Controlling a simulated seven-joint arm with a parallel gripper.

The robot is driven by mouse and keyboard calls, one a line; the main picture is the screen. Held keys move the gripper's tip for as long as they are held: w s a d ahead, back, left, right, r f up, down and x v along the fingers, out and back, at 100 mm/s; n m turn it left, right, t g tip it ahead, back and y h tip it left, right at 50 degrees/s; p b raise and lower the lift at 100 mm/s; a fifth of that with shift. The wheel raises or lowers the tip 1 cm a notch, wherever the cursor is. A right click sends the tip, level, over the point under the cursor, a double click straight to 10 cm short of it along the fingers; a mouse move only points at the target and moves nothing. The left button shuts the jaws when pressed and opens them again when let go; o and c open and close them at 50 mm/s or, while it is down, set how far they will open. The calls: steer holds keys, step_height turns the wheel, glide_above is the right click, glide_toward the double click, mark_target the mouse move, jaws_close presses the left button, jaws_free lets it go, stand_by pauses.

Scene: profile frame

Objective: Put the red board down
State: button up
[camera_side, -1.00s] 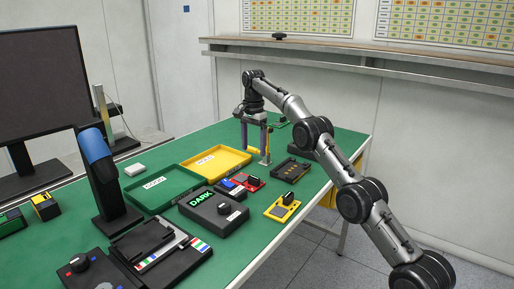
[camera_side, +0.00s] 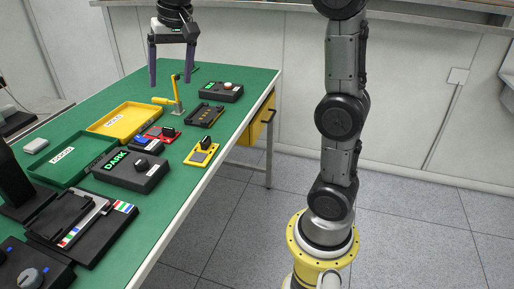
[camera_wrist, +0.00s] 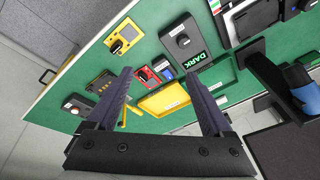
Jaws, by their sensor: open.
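The red board (camera_side: 161,133) lies on the green table beside a small blue board (camera_side: 147,143), between the yellow tray and the black box reading DARK. A dark part stands on its top. The red board also shows in the wrist view (camera_wrist: 147,77), between my fingers in the picture. My gripper (camera_side: 170,84) is open and empty, with its two fingers pointing down above the far part of the table. It is apart from the red board. In the wrist view my gripper (camera_wrist: 156,75) has its fingers spread wide with nothing held.
A yellow lever on a metal post (camera_side: 177,96) stands close below my gripper. Around the red board are the yellow tray (camera_side: 104,130), green tray (camera_side: 45,174), DARK box (camera_side: 148,180), yellow board (camera_side: 203,153) and black slotted fixture (camera_side: 205,117). A black button box (camera_side: 221,92) sits farther back.

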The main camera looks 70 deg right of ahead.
steer(key=s+a+f+n+t, duration=0.1)
steer(key=s+a+f+n, duration=0.1)
steer(key=s, duration=0.9)
steer(key=shift+a+f+n, duration=0.2)
steer(key=shift+a+n, duration=0.7)
steer(key=shift+a, duration=0.3)
steer(key=shift+o, duration=0.2)
steer(key=s+a+f+n+t, duration=0.1)
steer(key=s+f+n, duration=0.3)
steer(key=s+f, duration=0.4)
steer(key=s+a, duration=0.1)
steer(key=s, duration=0.2)
steer(key=shift+a+y, duration=0.2)
steer(key=shift+y, duration=0.1)
steer(key=shift+o, duration=0.2)
steer(key=shift+s+f, duration=0.25)
steer(key=shift+f, duration=0.05)
steer(key=shift+n, duration=0.3)
